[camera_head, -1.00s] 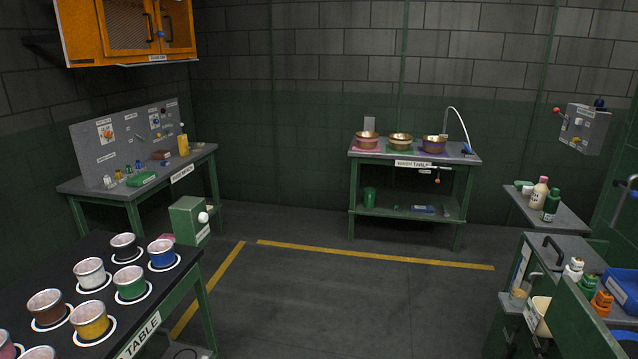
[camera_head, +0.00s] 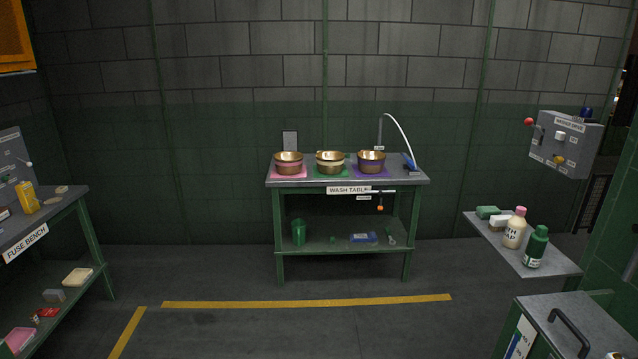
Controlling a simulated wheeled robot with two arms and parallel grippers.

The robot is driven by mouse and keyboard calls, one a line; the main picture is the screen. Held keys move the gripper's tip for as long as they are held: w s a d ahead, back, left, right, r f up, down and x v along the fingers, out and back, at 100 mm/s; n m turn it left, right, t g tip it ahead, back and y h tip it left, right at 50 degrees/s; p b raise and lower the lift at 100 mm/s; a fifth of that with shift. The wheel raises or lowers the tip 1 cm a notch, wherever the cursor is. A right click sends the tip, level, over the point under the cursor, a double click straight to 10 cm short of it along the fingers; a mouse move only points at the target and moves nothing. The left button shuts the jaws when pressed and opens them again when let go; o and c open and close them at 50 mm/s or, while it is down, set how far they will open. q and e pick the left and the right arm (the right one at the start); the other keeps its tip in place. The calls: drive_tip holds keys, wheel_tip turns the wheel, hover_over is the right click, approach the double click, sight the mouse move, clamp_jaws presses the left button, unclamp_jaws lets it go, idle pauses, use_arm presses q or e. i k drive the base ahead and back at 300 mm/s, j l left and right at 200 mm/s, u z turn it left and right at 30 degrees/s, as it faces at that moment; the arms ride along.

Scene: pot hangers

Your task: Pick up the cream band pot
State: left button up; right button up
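The cream band pot (camera_head: 330,164) is the middle one of three brass-coloured pots on the wash table (camera_head: 347,181). It stands upright on a green mat (camera_head: 318,173), with a pale band around its side. A pot with a pink band (camera_head: 288,165) stands to its left on a pink mat. A pot with a purple band (camera_head: 371,164) stands to its right on a purple mat. Neither of my grippers is in view.
A curved white hose (camera_head: 400,133) rises at the table's right end. The fuse bench (camera_head: 48,228) is at left; a shelf with bottles (camera_head: 524,240) and a grey cabinet (camera_head: 580,325) are at right. The floor before the wash table is clear, with yellow lines (camera_head: 305,301).

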sight(328, 162)
drive_tip(key=i+l, duration=0.1)
drive_tip(key=i, duration=0.5)
drive_tip(key=i+u, duration=0.15)
drive_tip(key=i, duration=0.45)
drive_tip(key=i+l, duration=0.2)
drive_tip(key=i, duration=0.4)
drive_tip(key=i+l+u, duration=0.1)
drive_tip(key=i, duration=0.5)
